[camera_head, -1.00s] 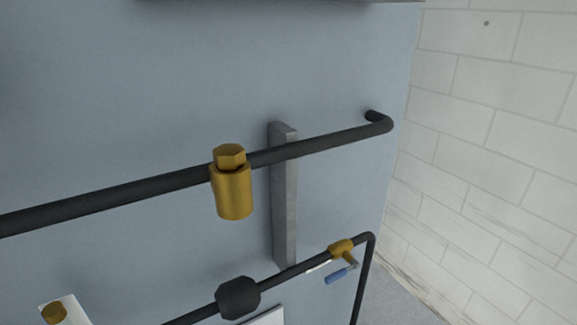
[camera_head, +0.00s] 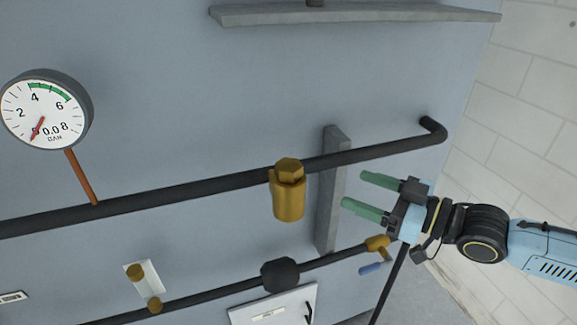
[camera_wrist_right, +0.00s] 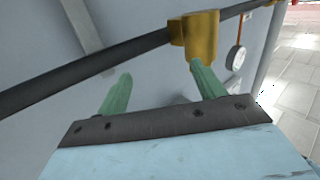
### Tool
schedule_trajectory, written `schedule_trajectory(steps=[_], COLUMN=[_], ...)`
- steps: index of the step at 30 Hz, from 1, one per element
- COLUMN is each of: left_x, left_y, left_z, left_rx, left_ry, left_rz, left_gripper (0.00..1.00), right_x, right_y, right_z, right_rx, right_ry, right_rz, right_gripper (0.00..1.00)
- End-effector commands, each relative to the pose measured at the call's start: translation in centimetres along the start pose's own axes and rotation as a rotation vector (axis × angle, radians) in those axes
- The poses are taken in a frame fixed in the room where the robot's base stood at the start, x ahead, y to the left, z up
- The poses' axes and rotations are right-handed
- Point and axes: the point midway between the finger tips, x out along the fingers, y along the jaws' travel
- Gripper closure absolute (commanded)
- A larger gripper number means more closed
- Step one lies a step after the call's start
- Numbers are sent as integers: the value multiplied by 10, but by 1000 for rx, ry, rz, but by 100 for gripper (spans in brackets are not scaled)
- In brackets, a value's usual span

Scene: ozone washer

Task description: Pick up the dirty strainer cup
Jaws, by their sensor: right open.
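A brass strainer cup with a hex top (camera_head: 287,196) sits on the upper dark pipe in the head view; its surface is too plain to tell whether it is dirty. It also shows in the right wrist view (camera_wrist_right: 201,38), beyond the fingertips. My right gripper (camera_head: 362,191) is open and empty, to the right of the brass cup and apart from it, with its green fingers pointing left. The right wrist view shows both green fingers (camera_wrist_right: 160,74) spread, with the cup near the right finger's tip. My left gripper is not in view.
The upper dark pipe (camera_head: 170,190) and a lower pipe (camera_head: 215,290) run across the blue-grey wall. A grey vertical bracket (camera_head: 330,215) stands between cup and gripper. A brass valve with blue handle (camera_head: 375,247) is below the gripper. A gauge (camera_head: 45,108) hangs at left.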

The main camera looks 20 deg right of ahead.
Motion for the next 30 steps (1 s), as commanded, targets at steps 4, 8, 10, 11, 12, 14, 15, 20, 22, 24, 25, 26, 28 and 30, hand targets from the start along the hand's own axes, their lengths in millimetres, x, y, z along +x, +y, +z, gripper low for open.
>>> schedule_trajectory(steps=[4,8,10,11,12,14,15,20,22,24,25,26,28,30], left_x=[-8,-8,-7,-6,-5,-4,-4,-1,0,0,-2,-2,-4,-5], left_y=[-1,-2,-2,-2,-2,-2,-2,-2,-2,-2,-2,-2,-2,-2], left_z=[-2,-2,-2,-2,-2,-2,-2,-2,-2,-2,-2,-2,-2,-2], left_rx=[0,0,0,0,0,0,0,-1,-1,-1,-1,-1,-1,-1], left_ry=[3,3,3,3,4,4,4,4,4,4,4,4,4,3], left_rz=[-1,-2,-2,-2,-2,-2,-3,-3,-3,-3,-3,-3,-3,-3], left_gripper=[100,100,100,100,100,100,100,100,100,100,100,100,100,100], right_x=[2,3,5,6,8,12,14,23,27,32,34,37,44,51], right_y=[-43,-54,-55,-54,-54,-54,-54,-56,-57,-58,-58,-58,-59,-61], right_z=[-39,-48,-48,-48,-48,-48,-48,-49,-50,-50,-51,-51,-52,-52], right_rx=[19,25,27,26,26,26,26,25,25,25,27,27,26,27], right_ry=[26,36,37,39,40,39,40,41,40,40,41,42,42,41], right_rz=[-116,-145,-144,-143,-141,-140,-139,-142,-144,-146,-144,-142,-141,-143], right_gripper=[31,31,31,31,31,31,31,31,31,31,31,31,31,31])
